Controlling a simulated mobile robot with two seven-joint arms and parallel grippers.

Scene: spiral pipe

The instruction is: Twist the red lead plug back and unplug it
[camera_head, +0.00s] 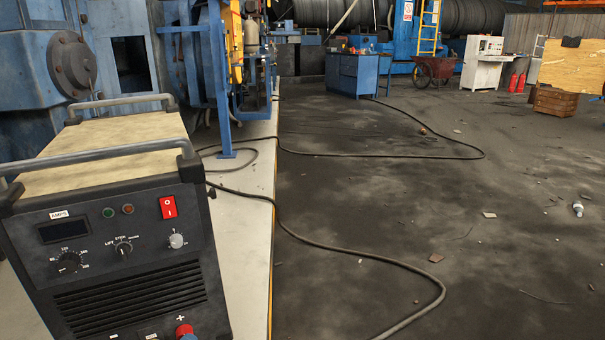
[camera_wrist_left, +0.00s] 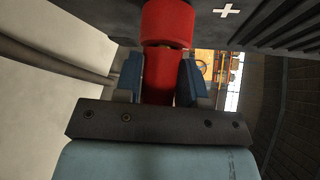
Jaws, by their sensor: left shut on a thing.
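The welding machine (camera_head: 120,240) stands at the left in the head view, its dark front panel facing me. In the left wrist view the red lead plug (camera_wrist_left: 158,75) runs up to a wider red collar (camera_wrist_left: 168,22) at the dark panel, beside a white plus sign. My left gripper (camera_wrist_left: 160,78) is shut on the plug, one blue finger on each side. How deep the plug sits is hidden. My right gripper is not in view.
Black cables (camera_head: 350,257) lie across the dark floor to the right of the machine. A pale strip (camera_head: 250,185) runs beside it. Blue machinery (camera_head: 60,60) stands behind. A blue cabinet (camera_head: 352,75) and a white console (camera_head: 482,62) are far off. The floor on the right is mostly open.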

